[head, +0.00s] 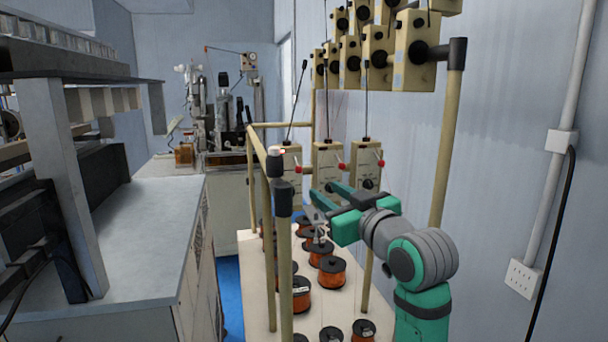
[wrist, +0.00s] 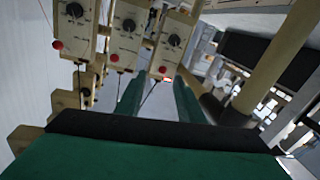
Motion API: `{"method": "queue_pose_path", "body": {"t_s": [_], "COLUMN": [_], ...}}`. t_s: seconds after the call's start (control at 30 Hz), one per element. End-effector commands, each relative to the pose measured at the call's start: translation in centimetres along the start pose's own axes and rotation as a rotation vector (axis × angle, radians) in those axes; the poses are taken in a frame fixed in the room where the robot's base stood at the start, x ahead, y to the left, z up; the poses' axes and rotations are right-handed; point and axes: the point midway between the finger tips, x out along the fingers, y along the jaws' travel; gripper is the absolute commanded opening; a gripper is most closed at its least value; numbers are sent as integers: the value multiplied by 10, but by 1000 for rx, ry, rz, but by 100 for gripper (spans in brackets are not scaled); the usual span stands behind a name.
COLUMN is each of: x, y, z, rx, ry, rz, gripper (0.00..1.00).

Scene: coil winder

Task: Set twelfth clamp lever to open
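Three cream tensioner boxes hang in a row, each with a black dial and a small lever ending in a red ball. In the head view these are the left box's red lever (head: 298,169), the middle one (head: 341,167) and the right one (head: 381,163). The wrist view shows three red levers too, at left (wrist: 57,45), middle (wrist: 115,58) and right (wrist: 162,70). I see no numbers, so I cannot tell which is the twelfth. My gripper (head: 323,193) is open in front of the boxes, below the levers. Its green fingers (wrist: 157,95) are apart, holding nothing.
A cream post (head: 283,265) and rail stand left of my arm, another post (head: 450,140) at right. Copper wire spools (head: 331,271) stand on the cream shelf below. More tensioner boxes (head: 412,55) hang above. A grey bench (head: 150,230) is at left.

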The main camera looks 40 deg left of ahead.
Motion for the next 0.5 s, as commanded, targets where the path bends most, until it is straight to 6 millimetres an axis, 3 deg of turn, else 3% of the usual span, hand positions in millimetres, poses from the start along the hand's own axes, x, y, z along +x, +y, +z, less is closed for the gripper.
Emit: {"method": "queue_pose_path", "body": {"t_s": [0.1,0.27,0.5], "x": [1,9,47], "y": [-5,-8,-9], "z": [-15,-19,-18], "rx": [-25,-31,-31], "ry": [-6,-10,-11], "rz": [-18,-26,-26], "gripper": [35,35,35]}}
